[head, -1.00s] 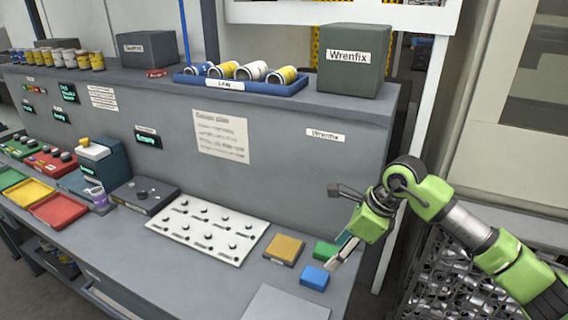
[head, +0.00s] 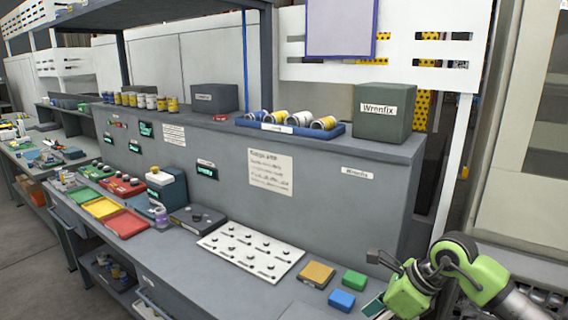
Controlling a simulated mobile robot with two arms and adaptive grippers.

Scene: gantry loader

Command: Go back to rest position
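My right arm shows at the lower right in the head view, with its green wrist beside the right end of the grey workbench (head: 215,277). My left gripper is out of view.
A yellow-brown block (head: 317,274) and a white pegboard (head: 250,250) lie further left. Red (head: 121,224) and yellow (head: 102,208) trays are beyond. The shelf holds a blue tray (head: 290,129) of cans and a Wrenfix box (head: 385,112). Floor at lower left is clear.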

